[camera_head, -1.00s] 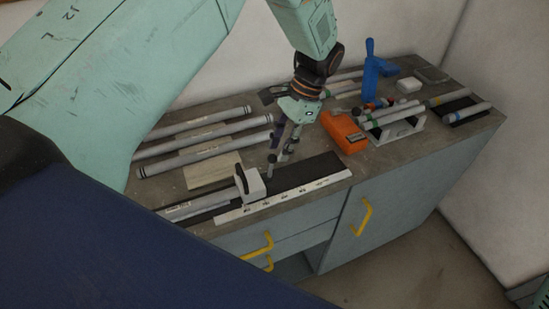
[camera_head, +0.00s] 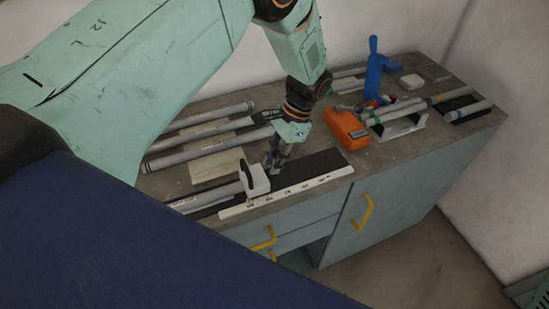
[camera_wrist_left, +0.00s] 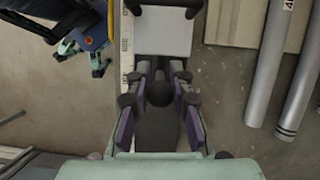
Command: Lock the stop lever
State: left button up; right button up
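The white stop block (camera_head: 257,180) sits on the dark rail beside a white scale, with a black handle (camera_head: 243,174) on its left side. It also shows at the top of the left wrist view (camera_wrist_left: 163,35). A round black knob (camera_wrist_left: 160,93), apparently the lever's, lies between the fingers of my left gripper (camera_wrist_left: 160,72) in that view. Those fingers stand apart, with narrow gaps beside the knob. In the head view my left gripper (camera_head: 273,161) points down just right of the block and hides the knob. My right gripper is not in view.
Grey tubes (camera_head: 205,137) lie behind the rail. An orange device (camera_head: 346,131), a blue clamp-like tool (camera_head: 376,75) and a tube rack (camera_head: 400,128) stand to the right. The rail's right part (camera_head: 318,167) is clear. Yellow handles (camera_head: 364,212) stick out from the cabinet front.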

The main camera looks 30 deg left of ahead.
pick_arm(q)
jog(key=shift+d, duration=0.15)
grip_shut()
jog(key=shift+w, duration=0.1)
